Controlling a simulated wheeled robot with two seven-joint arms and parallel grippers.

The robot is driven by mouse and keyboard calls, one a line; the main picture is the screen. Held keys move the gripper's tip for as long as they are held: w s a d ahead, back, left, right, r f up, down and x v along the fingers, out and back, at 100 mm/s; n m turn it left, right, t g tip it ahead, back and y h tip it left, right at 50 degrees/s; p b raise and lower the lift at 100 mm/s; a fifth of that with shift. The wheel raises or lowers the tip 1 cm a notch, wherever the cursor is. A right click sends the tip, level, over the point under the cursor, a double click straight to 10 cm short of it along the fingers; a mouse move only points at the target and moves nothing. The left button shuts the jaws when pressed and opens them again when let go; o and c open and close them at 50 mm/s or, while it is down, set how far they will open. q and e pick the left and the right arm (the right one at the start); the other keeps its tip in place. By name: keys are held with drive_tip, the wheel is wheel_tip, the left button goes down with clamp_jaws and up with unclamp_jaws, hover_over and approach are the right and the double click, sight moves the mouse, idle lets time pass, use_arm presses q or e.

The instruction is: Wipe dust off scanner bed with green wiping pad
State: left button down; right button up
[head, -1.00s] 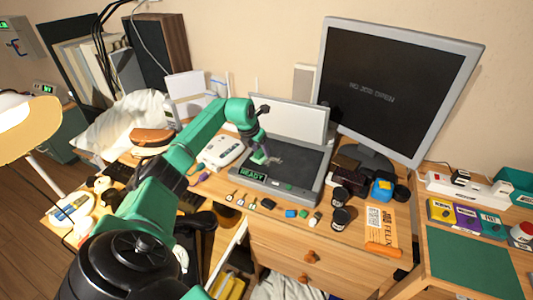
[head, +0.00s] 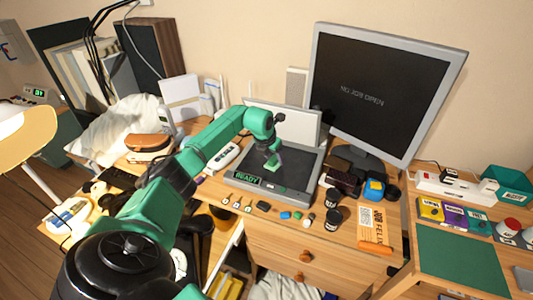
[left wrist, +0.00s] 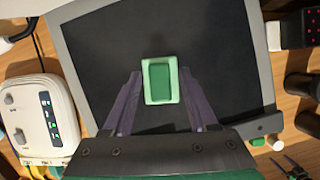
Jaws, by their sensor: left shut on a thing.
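The scanner (head: 302,162) lies open on the desk, with a dark flat bed, a grey frame and a raised pale lid (head: 285,120). Its front label reads READY. My left gripper (head: 271,154) points down over the bed, left of its middle. It is shut on the green wiping pad (head: 273,163), which is at the bed surface; exact contact is hard to tell. In the left wrist view the pad (left wrist: 160,80) sits between the purple fingers over the dark bed (left wrist: 220,60). No clear dust shows on the visible bed. My right gripper is out of view.
A monitor (head: 385,90) stands behind right of the scanner. A white device (left wrist: 38,115) is close on its left. Small parts lie along the desk front, and dark jars (head: 333,219) stand at front right.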

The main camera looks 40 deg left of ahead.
sight(282, 167)
use_arm(q)
drive_tip(key=shift+w+d+p, duration=0.15)
drive_tip(key=shift+w+d, duration=0.05)
drive_tip(key=shift+d, duration=0.45)
drive_tip(key=shift+w+d+p, duration=0.1)
drive_tip(key=shift+w+d, duration=0.15)
drive_tip(key=shift+d, duration=0.35)
drive_tip(key=shift+w+d+p, duration=0.15)
drive_tip(key=shift+w+d, duration=0.05)
drive_tip(key=shift+d, duration=0.45)
drive_tip(key=shift+f, duration=0.15)
drive_tip(key=shift+s+a, duration=0.2)
drive_tip(key=shift+a, duration=0.15)
drive_tip(key=shift+s+a+b, duration=0.3)
drive_tip(key=shift+s+a, duration=0.05)
drive_tip(key=shift+a, duration=0.75)
drive_tip(key=shift+s+a+b, duration=0.3)
drive_tip(key=shift+a+b, duration=0.05)
drive_tip(key=shift+a, duration=0.75)
drive_tip(key=shift+s+a+b, duration=0.3)
drive_tip(key=shift+s+a, duration=0.05)
drive_tip(key=shift+a, duration=0.75)
drive_tip(key=shift+s+a+b, duration=0.3)
drive_tip(key=shift+a, duration=0.55)
drive_tip(key=shift+s+a+b, duration=0.25)
drive_tip(key=shift+a, duration=0.55)
drive_tip(key=shift+r, duration=0.2)
wheel_tip(282, 167, up, 6)
drive_tip(key=p, duration=0.5)
